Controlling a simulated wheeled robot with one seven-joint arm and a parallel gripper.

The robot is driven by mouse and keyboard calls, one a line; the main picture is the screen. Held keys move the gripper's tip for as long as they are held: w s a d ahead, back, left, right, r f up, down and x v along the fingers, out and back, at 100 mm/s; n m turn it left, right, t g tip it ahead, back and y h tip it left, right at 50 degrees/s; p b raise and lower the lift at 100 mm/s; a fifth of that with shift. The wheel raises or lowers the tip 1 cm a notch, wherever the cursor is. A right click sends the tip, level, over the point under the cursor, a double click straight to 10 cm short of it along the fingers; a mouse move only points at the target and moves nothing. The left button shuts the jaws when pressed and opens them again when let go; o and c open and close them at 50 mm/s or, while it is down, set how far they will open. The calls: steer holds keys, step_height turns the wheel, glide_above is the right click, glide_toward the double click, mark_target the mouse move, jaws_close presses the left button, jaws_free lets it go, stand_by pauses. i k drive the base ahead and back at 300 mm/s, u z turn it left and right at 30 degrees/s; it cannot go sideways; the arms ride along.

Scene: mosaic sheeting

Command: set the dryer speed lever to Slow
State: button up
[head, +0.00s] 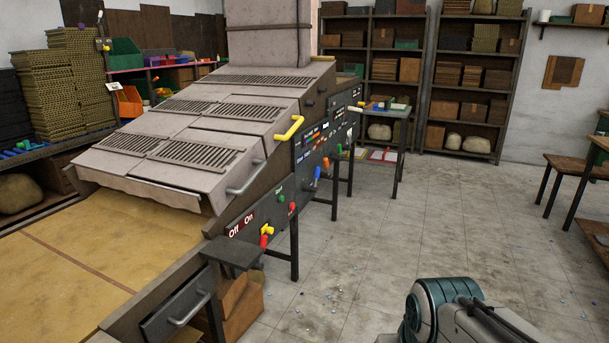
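The dryer (190,130) is a large grey sloped machine at the left, with dark control panels along its right side. Several coloured levers and knobs stick out of the panels. A blue lever (317,173) sits mid-panel, and a yellow and red lever (266,234) sits by the "Off On" label. The other labels are too small to read, so I cannot tell which lever is the speed lever or where it is set. Part of my arm shows at the bottom right, apart from the machine. My gripper is out of view.
A yellow sheet bed (110,235) runs at the front left. A grey drawer unit (182,306) juts out at the machine's near end. The tiled floor (400,235) to the right is clear but for small scraps. Shelves (425,80) stand at the back and a wooden table (590,170) at the right.

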mark_target(317, 174)
steer(key=u, duration=0.15)
steer(key=i, duration=1.55)
steer(key=z, duration=0.25)
steer(key=i, duration=1.65)
steer(key=z, duration=0.45)
steer(key=i, duration=0.55)
steer(key=z, duration=0.05)
